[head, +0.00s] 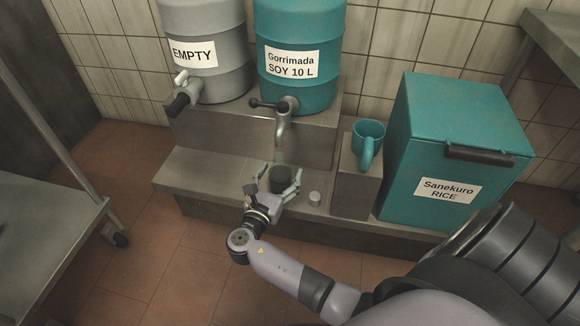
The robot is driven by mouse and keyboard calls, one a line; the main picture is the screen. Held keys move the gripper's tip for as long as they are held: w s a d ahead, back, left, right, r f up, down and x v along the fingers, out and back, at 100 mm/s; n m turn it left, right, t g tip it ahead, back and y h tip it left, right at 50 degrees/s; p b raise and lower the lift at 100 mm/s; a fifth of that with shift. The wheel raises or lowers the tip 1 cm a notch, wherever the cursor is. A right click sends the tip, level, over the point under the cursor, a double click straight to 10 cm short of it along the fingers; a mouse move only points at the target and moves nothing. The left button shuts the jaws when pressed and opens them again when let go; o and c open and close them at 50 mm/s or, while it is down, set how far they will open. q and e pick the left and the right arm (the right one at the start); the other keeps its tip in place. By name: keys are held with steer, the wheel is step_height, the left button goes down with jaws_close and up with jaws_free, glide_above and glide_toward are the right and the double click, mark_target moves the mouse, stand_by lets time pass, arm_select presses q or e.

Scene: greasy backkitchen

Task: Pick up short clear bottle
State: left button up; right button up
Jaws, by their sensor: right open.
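A short bottle (281,181) stands on the low grey step, below the tap (283,118) of the teal soy drum. Its lower part looks dark, and its clear upper part is hard to make out. My right gripper (281,174) is open, with one finger on each side of the bottle as seen from here. I cannot tell whether the fingers touch it. My left gripper is not in view.
A small pale cap-like piece (315,198) lies right of the gripper. A teal mug (367,138) stands on a grey block, beside the teal rice bin (455,125). A grey drum (205,60) stands at left. The step's left part is clear.

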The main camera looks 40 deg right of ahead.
steer(key=shift+w+d, duration=0.1)
steer(key=shift+r, duration=0.1)
steer(key=shift+c, duration=0.2)
steer(key=c, duration=1.3)
steer(key=shift+c, duration=1.4)
steer(key=shift+r, duration=0.15)
